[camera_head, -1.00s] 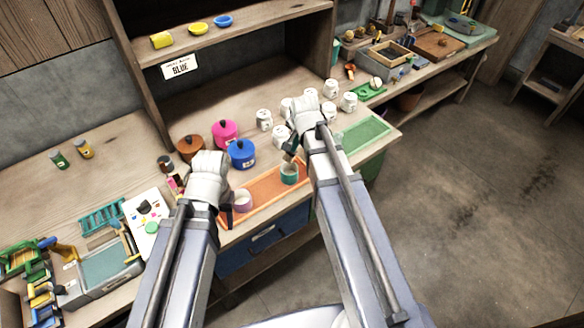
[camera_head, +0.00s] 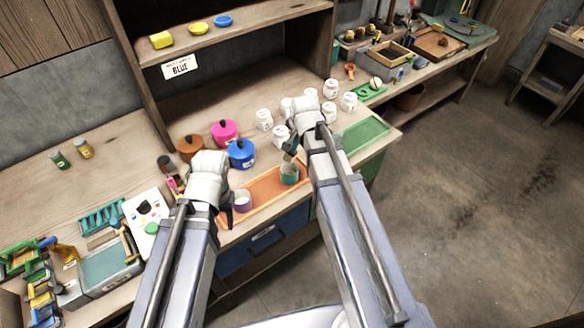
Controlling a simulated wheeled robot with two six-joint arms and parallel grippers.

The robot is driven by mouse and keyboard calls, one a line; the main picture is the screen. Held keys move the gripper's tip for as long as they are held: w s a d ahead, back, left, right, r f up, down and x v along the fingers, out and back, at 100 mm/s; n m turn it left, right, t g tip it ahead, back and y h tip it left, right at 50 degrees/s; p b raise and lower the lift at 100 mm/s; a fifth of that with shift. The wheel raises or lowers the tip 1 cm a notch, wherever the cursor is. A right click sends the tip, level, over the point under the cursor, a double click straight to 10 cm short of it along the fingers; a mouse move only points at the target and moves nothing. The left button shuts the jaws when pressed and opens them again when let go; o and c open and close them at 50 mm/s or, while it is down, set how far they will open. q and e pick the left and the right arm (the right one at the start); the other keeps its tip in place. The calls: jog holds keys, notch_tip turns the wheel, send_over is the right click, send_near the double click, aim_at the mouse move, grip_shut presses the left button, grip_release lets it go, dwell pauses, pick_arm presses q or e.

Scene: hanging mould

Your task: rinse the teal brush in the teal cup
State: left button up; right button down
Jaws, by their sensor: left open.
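The teal cup (camera_head: 289,174) stands in the right part of the orange tray (camera_head: 264,188). My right gripper (camera_head: 292,148) is just above it, with its fingers small and partly hidden by my own arm. It appears shut on the teal brush (camera_head: 288,158), a thin dark teal shape pointing down at the cup's mouth. The brush's lower end seems to be inside the cup, but its tip is hidden. My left gripper (camera_head: 229,206) is open and empty at the tray's left end, beside a lilac cup (camera_head: 243,201).
Blue (camera_head: 241,154), pink (camera_head: 224,132) and brown (camera_head: 190,148) lidded pots stand behind the tray. Several white jars (camera_head: 264,120) stand behind the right arm. A white palette (camera_head: 148,222) lies to the left.

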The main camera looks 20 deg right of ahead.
dwell(0.4)
notch_tip(320, 180, up, 4)
jog(key=p, duration=0.4)
jog(key=shift+f, duration=0.1)
dwell(0.4)
